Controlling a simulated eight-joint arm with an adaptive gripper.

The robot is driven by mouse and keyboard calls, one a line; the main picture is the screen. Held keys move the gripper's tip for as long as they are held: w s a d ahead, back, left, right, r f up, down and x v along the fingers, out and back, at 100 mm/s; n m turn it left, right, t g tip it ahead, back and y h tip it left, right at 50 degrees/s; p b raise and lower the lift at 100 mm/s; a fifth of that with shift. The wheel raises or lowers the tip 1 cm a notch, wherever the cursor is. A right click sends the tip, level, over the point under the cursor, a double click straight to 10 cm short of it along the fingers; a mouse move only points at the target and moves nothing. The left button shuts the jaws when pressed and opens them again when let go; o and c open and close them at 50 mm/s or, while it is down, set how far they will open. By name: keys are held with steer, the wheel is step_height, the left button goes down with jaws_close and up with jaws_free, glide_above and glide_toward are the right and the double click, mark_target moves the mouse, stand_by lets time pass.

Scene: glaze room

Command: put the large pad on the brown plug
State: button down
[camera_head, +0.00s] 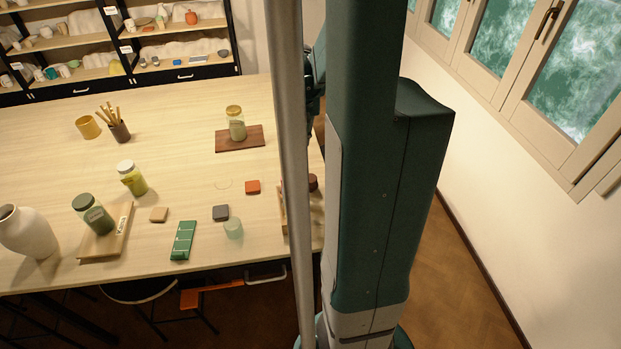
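Several small, flat square pieces lie on the table: a tan one (159,215), a dark grey one (221,213) and an orange-red one (252,187). They look close in size, and I cannot tell whether one of them is the large pad. A dark brown rounded thing (313,183) shows at the table's right edge, partly hidden behind my arm or column. It may be the brown plug, but I cannot tell. My gripper is not in view; dark parts of my arm show only in part behind the green column.
A green block with white marks (183,241) and a translucent cup (233,229) stand near the front edge. A white vase (27,232), a jar on a tilted-looking tray (121,236) and a yellow-green jar (132,178) are left. A jar stands on a brown board (224,145).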

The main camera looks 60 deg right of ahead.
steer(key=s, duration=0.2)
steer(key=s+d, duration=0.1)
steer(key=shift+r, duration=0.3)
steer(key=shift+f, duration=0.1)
glide_above(310, 178)
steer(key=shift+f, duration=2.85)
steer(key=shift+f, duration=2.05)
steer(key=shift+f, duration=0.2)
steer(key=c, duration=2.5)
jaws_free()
